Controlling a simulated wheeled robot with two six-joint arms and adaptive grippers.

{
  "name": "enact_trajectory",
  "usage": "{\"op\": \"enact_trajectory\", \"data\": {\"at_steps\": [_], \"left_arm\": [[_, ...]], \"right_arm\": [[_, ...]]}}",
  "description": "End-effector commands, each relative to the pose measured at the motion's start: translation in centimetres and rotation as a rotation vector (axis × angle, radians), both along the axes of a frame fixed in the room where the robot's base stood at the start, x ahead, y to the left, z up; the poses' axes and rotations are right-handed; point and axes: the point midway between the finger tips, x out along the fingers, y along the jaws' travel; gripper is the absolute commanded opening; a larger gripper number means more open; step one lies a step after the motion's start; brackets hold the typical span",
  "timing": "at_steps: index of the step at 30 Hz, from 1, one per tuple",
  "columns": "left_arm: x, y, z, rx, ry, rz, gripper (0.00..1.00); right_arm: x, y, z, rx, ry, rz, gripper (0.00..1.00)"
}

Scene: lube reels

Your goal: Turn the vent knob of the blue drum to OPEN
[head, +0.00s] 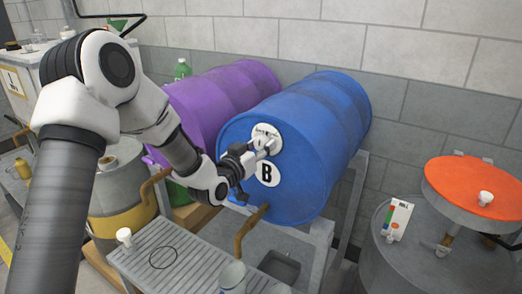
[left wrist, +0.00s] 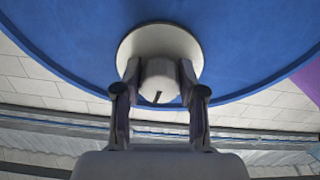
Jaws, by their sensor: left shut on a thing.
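The blue drum (head: 310,150) lies on its side on a rack, with a black B on a white disc (head: 268,173) on its end face. Its vent knob sits on a white round dial above the B. In the left wrist view the pale knob (left wrist: 158,80) has a dark mark at its lower edge, in front of the dial (left wrist: 160,45). My left gripper (head: 262,148) is at the dial, its fingers on both sides of the knob and shut on it; it also shows in the left wrist view (left wrist: 157,92). The dial's lettering is too small to read. My right gripper is not in view.
A purple drum (head: 225,95) lies left of the blue one. Below are a brass tap (head: 248,232), a grooved metal tray (head: 190,262) and a light cup (head: 232,276). A grey drum with an orange lid (head: 475,185) stands at right. A block wall is behind.

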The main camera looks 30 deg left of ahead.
Motion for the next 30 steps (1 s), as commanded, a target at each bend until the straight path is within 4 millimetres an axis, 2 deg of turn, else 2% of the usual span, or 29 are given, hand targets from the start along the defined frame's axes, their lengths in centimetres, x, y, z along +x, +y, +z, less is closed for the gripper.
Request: {"op": "enact_trajectory", "data": {"at_steps": [15,22,30], "left_arm": [[0.0,0.2,-0.1,0.457,-0.036,0.0,0.05],[0.0,0.3,-0.1,0.587,-0.045,0.0,0.05],[0.0,0.3,0.0,0.653,-0.05,0.0,0.05]], "right_arm": [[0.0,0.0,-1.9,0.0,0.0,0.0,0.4],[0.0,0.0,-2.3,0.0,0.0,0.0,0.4],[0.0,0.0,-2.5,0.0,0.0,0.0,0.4]]}}
